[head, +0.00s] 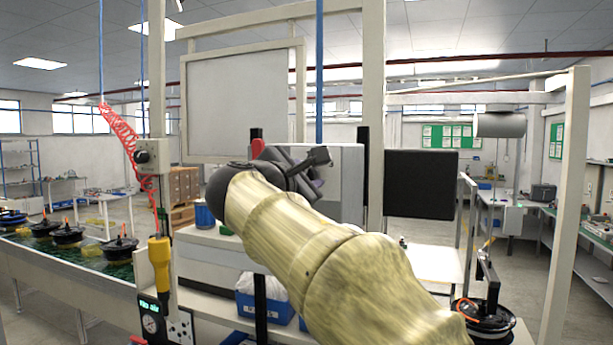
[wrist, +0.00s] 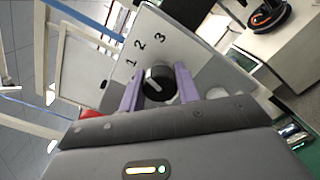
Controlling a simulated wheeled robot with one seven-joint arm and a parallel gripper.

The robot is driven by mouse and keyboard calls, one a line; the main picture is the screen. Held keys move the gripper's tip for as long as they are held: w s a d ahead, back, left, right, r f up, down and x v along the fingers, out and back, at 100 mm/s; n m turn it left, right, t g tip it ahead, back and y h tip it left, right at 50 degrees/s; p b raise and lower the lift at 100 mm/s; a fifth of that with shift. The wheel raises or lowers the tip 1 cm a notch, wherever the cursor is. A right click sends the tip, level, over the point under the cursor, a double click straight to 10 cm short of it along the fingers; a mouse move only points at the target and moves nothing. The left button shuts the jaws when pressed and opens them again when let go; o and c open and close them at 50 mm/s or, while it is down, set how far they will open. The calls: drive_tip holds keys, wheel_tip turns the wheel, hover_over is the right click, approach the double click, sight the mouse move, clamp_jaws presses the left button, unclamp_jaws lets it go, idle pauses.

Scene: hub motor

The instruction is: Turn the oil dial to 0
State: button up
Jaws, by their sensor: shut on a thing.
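The oil dial (wrist: 160,87) is a round black knob with a white mark, on a light grey panel (wrist: 188,55). The numbers 1, 2 and 3 show above it; no 0 is visible. The white mark faces roughly up in the wrist view, but I cannot read its exact setting. My gripper (wrist: 158,80) is shut on the dial, with one purple finger on each side. In the head view my gripper (head: 300,170) is at the grey machine (head: 345,180), and my arm hides the dial.
A conveyor (head: 70,265) with several black hub motors runs along the left. A yellow tool (head: 160,262) hangs beside a post near the centre left. A blue bin (head: 262,308) sits low under the machine. A black panel (head: 421,184) stands right of the post.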

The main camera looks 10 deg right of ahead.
drive_tip(key=shift+n, duration=0.3)
drive_tip(key=n+p, duration=0.1)
drive_tip(key=n, duration=0.1)
drive_tip(key=shift+r+n, duration=0.15)
drive_tip(key=shift+n, duration=0.25)
drive_tip(key=n+p, duration=0.2)
drive_tip(key=n, duration=0.2)
drive_tip(key=shift+n, duration=0.3)
drive_tip(key=n+p, duration=0.3)
drive_tip(key=n, duration=0.1)
drive_tip(key=shift+r+n, duration=0.1)
drive_tip(key=shift+n, duration=0.2)
drive_tip(key=shift+n+t+p, duration=0.3)
drive_tip(key=shift+n+p, duration=0.65)
drive_tip(key=shift+n, duration=0.85)
drive_tip(key=o, duration=1)
drive_tip(key=shift+f, duration=0.2)
drive_tip(key=shift+a, duration=0.1)
